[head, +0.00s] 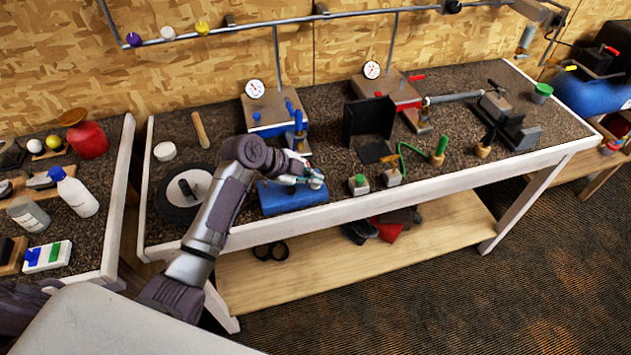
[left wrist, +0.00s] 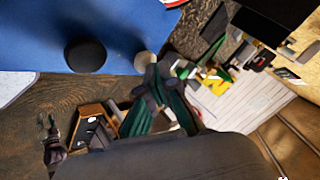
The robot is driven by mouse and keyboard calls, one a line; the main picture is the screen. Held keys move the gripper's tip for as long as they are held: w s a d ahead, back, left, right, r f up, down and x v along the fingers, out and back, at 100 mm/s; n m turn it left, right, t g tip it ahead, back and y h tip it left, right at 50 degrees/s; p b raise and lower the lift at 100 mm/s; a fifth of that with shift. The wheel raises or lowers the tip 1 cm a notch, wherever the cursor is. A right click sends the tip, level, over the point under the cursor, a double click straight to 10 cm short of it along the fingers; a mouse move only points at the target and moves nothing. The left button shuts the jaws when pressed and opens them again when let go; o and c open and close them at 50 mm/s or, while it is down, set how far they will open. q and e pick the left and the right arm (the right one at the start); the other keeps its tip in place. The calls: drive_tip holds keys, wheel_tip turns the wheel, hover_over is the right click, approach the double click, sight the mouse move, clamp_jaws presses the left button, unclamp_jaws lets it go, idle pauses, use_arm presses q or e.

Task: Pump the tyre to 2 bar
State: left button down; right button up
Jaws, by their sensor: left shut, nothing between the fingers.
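A black tyre (head: 165,204) with a pale centre lies flat on the left end of the middle bench, left of my left arm. My left gripper (head: 316,181) is shut and empty, above or at a blue block (head: 287,202) near the bench's front edge; I cannot tell if they touch. In the left wrist view the shut fingers (left wrist: 153,88) show in front of a blue surface (left wrist: 35,40) with a dark round knob (left wrist: 85,55) on it. Two round white gauges, left (head: 255,88) and right (head: 372,69), stand on metal-topped units at the back. Their readings are too small to tell. My right gripper is not in view.
A black angled panel (head: 369,118), a small block with a green knob (head: 358,184) and a green hooked tool (head: 400,158) stand right of the gripper. A clamp-like device (head: 500,108) is further right. A left bench holds a white bottle (head: 75,193) and a red container (head: 88,137).

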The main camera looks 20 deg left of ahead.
use_arm(q)
drive_tip(key=shift+r+p, duration=0.55)
drive_tip(key=shift+r, duration=0.3)
wheel_tip(320, 180, up, 5)
drive_tip(key=p, duration=0.4)
